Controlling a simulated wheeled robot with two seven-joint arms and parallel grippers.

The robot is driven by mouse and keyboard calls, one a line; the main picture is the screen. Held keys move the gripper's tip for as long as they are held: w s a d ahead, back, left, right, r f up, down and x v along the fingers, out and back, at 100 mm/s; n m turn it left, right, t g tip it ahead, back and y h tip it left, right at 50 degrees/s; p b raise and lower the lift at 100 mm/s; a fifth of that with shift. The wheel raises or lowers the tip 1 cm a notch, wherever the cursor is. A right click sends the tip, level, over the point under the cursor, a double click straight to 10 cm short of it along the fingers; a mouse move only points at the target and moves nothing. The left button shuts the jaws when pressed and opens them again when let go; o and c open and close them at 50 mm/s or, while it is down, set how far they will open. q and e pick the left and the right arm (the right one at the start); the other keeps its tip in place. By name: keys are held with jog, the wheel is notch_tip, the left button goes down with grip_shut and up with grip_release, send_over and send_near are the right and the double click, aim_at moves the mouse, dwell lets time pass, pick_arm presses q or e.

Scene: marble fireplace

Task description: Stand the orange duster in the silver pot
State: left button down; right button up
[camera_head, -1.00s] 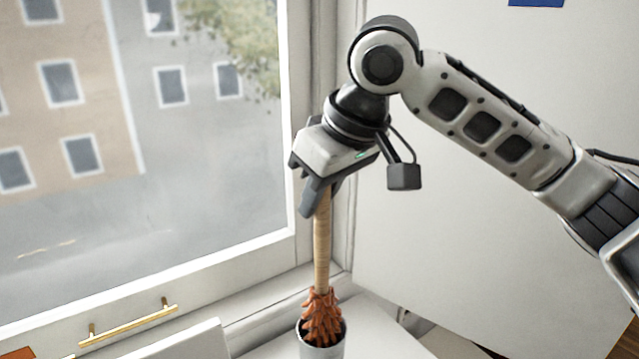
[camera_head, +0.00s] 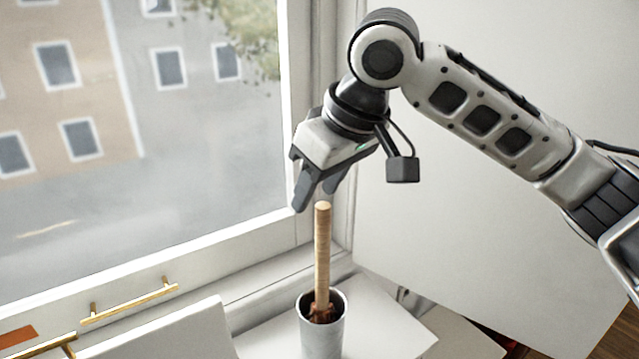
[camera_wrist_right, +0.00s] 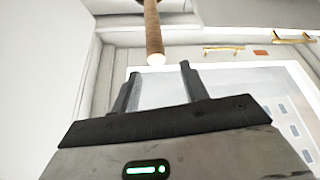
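The orange duster (camera_head: 322,258) stands upright in the silver pot (camera_head: 322,338), handle up. Its orange head is down inside the pot and mostly hidden by the rim. My right gripper (camera_head: 316,200) is open and empty, just above the top of the handle and apart from it. In the right wrist view the open fingers (camera_wrist_right: 158,85) show with the wooden handle (camera_wrist_right: 154,35) beyond their tips. My left gripper is in neither view.
The pot stands on a white surface (camera_head: 385,325) in the corner by the window. White fronts with brass handles (camera_head: 128,304) are at the lower left. A white panel (camera_head: 500,230) rises behind my right arm.

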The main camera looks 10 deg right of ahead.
jog(key=shift+r, duration=0.15)
jog(key=v, duration=1.5)
jog(key=shift+s+r, duration=0.15)
jog(key=shift+r, duration=0.15)
